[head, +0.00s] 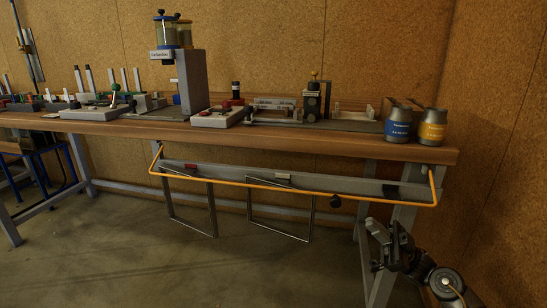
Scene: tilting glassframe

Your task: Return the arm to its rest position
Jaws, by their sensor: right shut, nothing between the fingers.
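My right gripper (374,228) shows at the lower right, in front of the right leg of the workbench (300,143). It is shut and holds nothing. My right arm reaches in from the lower right edge. The gripper is below the bench top and below the right end of the orange rail (285,186), apart from it as far as I can see. My left gripper is not in view.
Two metal frames (312,222) hang under the grey beam (345,184). The bench carries a dispenser (192,85), a blue-labelled jar (398,128) and a yellow-labelled jar (432,130). A cork-coloured wall (495,170) closes the right side. The floor (150,265) at the lower left is clear.

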